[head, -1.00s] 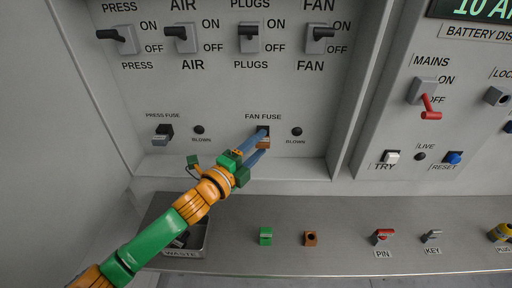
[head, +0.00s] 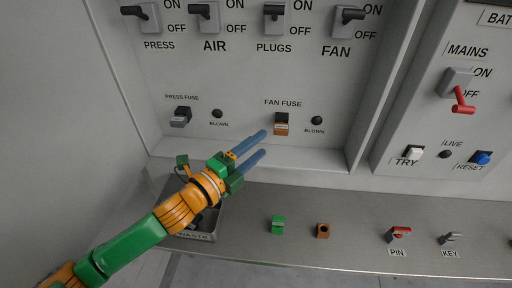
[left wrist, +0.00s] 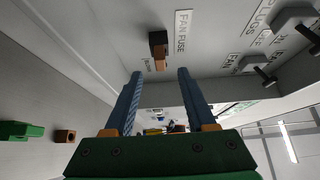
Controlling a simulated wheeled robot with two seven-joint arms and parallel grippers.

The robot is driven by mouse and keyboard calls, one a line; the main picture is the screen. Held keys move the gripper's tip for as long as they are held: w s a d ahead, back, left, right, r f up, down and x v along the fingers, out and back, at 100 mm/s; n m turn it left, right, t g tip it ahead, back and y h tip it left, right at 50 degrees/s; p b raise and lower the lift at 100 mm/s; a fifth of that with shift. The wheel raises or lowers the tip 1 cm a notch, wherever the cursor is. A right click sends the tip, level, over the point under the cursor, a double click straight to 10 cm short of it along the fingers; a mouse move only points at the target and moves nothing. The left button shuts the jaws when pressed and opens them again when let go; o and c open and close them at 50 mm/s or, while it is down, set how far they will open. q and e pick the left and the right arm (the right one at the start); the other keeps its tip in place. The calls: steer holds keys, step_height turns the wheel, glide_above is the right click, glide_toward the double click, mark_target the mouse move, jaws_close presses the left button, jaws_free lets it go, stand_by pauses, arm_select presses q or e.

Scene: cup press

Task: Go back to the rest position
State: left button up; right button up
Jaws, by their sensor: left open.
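My left gripper (head: 258,147) is open and empty, in front of the panel, below and left of the fan fuse. Its two blue fingers also show in the left wrist view (left wrist: 158,98), with nothing between them. The fan fuse (head: 281,127) is an orange-brown piece seated in a black holder on the panel. It also shows in the left wrist view (left wrist: 159,62), apart from the fingers. My right gripper is not in view.
The press fuse (head: 180,118) is at the panel's left. A waste bin (head: 203,237) stands on the shelf beneath my left arm. A green piece (head: 278,225) and a brown piece (head: 323,231) lie on the shelf, with a red-handled pin (head: 399,234) and key (head: 450,238) further right.

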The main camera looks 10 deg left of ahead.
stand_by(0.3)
arm_select(q)
steer(key=s+a+f+n+g+y, duration=0.2)
steer(key=s+f+n+y, duration=0.15)
steer(key=f+n, duration=0.35)
steer(key=s+a+f+n+g+y, duration=0.2)
steer(key=s+a+f+n+y, duration=0.15)
steer(key=f+n, duration=0.3)
steer(key=s+a+f+n+g+y, duration=0.1)
steer(key=s+a+f+n+g, duration=0.3)
steer(key=s, duration=0.5)
steer(key=s+a+f+n+g+y, duration=0.25)
steer(key=s+f+n, duration=0.25)
steer(key=s+f, duration=0.3)
step_height(320, 180, down, 15)
steer(key=s+g, duration=0.2)
steer(key=s, duration=0.1)
steer(key=s+a+f+g, duration=0.1)
steer(key=s+f, duration=1)
steer(key=s, duration=0.1)
steer(key=shift+a, duration=0.35)
steer(key=shift+s+g+h, duration=0.1)
steer(key=shift+g+h, duration=0.15)
